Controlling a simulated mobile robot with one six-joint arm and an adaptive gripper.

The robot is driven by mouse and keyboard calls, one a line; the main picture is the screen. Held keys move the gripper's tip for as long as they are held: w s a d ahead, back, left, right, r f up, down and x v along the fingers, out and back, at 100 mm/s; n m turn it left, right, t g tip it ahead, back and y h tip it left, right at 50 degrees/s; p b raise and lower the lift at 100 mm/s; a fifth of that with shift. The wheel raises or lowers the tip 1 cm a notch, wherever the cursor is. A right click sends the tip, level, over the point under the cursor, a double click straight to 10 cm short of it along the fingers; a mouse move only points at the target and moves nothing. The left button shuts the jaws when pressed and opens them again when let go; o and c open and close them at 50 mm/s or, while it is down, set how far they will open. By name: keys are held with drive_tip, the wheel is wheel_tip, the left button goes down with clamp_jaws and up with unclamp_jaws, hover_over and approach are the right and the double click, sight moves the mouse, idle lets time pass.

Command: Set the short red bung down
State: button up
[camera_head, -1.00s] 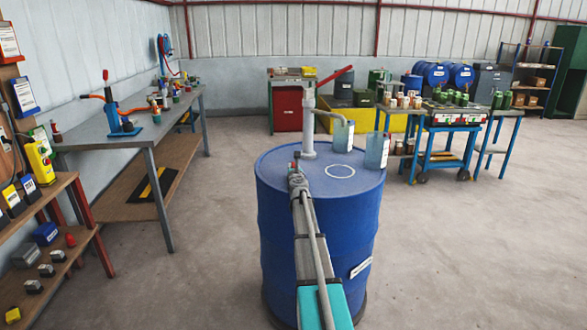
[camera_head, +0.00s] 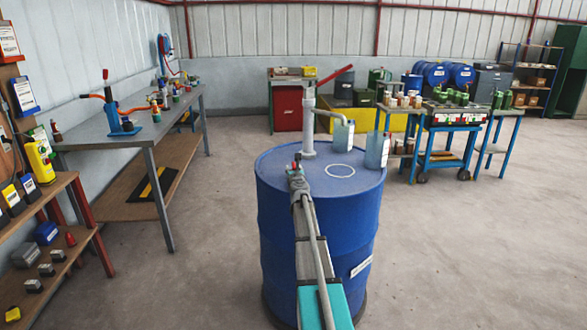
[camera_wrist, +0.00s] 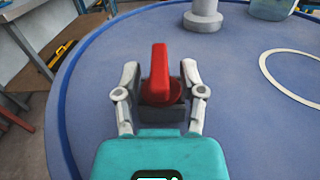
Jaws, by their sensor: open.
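The short red bung (camera_wrist: 159,72) stands upright between the fingers of my gripper (camera_wrist: 160,88) in the wrist view, over the blue drum's top (camera_wrist: 235,110). Its lower part is darker red and partly hidden, so its contact with the lid cannot be seen clearly. My gripper is open, with a finger on each side of the bung. In the head view, my gripper (camera_head: 297,171) is at the left part of the lid of the blue drum (camera_head: 275,225), and a bit of red shows at its tip.
A grey pump post (camera_head: 309,125) rises from the lid just behind my gripper. Blue-grey containers (camera_head: 376,152) stand at the lid's back right. A white ring (camera_head: 340,171) is marked to the right, with bare lid around it. A workbench (camera_head: 150,140) is at left.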

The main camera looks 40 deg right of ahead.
drive_tip(key=v, duration=1.1)
drive_tip(key=shift+s+a, duration=0.2)
drive_tip(key=shift+s, duration=0.05)
idle(0.3)
drive_tip(key=a+f+n+g+y, duration=0.1)
drive_tip(key=a+f+n+y, duration=0.25)
drive_tip(key=a+n, duration=0.55)
drive_tip(key=w+a+f+n+g+y, duration=0.15)
drive_tip(key=a+n+y, duration=0.4)
drive_tip(key=a, duration=0.65)
drive_tip(key=a+f+n+y, duration=0.3)
drive_tip(key=a+n, duration=0.6)
drive_tip(key=a, duration=0.1)
drive_tip(key=s+a+f+n+g+y, duration=0.1)
drive_tip(key=s+a+f+n+g, duration=0.6)
drive_tip(key=s+a+n, duration=0.4)
drive_tip(key=s+a+f+n+g+h, duration=0.1)
drive_tip(key=s+n+g+h, duration=0.1)
drive_tip(key=s+n+g, duration=0.1)
drive_tip(key=s+a+f+n+g+h, duration=0.1)
drive_tip(key=s+a+f+n+g, duration=0.1)
drive_tip(key=s, duration=0.6)
drive_tip(key=n+g, duration=0.1)
drive_tip(key=n, duration=0.1)
drive_tip(key=shift+a+f+n+h, duration=0.2)
drive_tip(key=shift+f+n+h, duration=0.15)
drive_tip(key=shift+h, duration=0.05)
